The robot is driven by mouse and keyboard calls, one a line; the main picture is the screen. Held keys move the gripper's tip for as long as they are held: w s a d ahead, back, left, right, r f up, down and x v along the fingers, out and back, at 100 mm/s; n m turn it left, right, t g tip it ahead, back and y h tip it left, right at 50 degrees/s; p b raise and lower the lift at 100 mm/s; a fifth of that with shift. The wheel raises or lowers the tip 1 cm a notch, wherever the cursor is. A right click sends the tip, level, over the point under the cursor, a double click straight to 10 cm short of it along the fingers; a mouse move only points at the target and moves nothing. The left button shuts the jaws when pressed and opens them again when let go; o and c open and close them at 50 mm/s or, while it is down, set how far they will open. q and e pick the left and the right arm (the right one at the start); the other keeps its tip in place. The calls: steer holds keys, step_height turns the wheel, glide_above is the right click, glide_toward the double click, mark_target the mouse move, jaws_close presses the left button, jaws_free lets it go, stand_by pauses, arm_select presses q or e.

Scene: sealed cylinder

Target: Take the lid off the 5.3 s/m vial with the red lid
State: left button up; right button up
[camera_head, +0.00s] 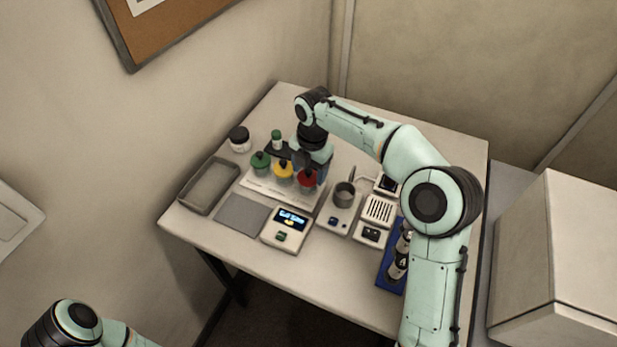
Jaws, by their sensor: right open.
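The 5.3 s/m label cannot be read at this size. Only part of my left arm shows at the bottom left, and its gripper is out of view.
A grey tray (186,196) and grey mat (243,214) lie at the left. A device with a lit display (291,219) stands in front. A metal cup (344,192) is right of the vials. A blue rack (386,275) is front right. A dark-capped jar (240,139) stands behind.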

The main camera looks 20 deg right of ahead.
steer(key=shift+f, duration=0.35)
steer(key=c, duration=0.7)
steer(key=shift+w+r, duration=0.1)
